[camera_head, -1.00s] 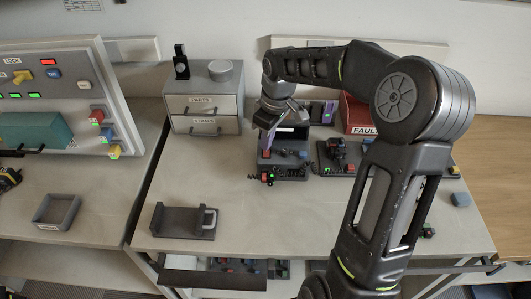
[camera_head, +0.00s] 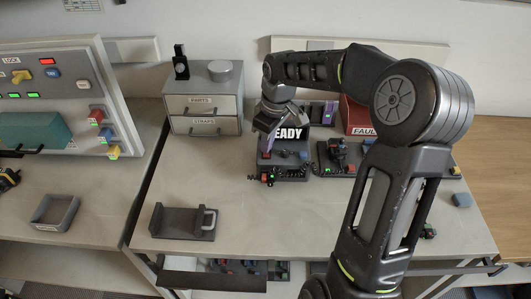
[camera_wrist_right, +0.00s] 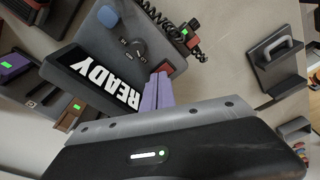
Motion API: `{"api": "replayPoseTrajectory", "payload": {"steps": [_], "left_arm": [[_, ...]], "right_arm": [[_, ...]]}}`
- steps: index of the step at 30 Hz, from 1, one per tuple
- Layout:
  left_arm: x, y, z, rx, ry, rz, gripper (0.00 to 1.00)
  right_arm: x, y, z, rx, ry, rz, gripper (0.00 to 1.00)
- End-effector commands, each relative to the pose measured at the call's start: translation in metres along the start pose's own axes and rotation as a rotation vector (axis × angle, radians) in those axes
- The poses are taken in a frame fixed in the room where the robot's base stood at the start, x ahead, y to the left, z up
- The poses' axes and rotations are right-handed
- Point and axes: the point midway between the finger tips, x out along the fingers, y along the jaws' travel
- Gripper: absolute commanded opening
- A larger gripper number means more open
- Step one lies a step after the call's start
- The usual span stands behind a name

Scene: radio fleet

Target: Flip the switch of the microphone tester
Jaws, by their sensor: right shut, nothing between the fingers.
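The microphone tester (camera_head: 295,172) stands on the middle table, a dark box with a raised display (camera_head: 294,133) at its back. The display reads READY in large white letters; it also shows in the right wrist view (camera_wrist_right: 105,82). In that view a small dark switch (camera_wrist_right: 139,46) sits on the grey panel between small white marks; its exact position is hard to read. My right gripper (camera_head: 270,142) is shut and empty, its purple fingers (camera_wrist_right: 158,92) pointing down over the panel near the display. Whether they touch it I cannot tell. My left gripper is out of view.
Another radio device (camera_head: 338,158) stands close right of the tester, with a red FAULT bin (camera_head: 358,117) behind. A drawer cabinet (camera_head: 203,100) stands back left, an empty dark cradle (camera_head: 183,222) front left. The table between cradle and tester is clear.

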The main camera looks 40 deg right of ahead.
Motion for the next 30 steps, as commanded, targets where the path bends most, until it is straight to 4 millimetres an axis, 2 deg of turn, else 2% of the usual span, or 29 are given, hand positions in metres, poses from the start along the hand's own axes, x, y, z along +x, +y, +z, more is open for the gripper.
{"api": "replayPoseTrajectory", "payload": {"steps": [21, 30], "left_arm": [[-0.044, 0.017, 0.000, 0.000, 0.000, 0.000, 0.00], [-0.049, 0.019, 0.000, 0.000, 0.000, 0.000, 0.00]], "right_arm": [[-0.060, 0.000, -0.009, 0.000, -0.001, -0.001, 0.00], [-0.068, 0.000, -0.010, 0.000, -0.002, -0.002, 0.00]]}}
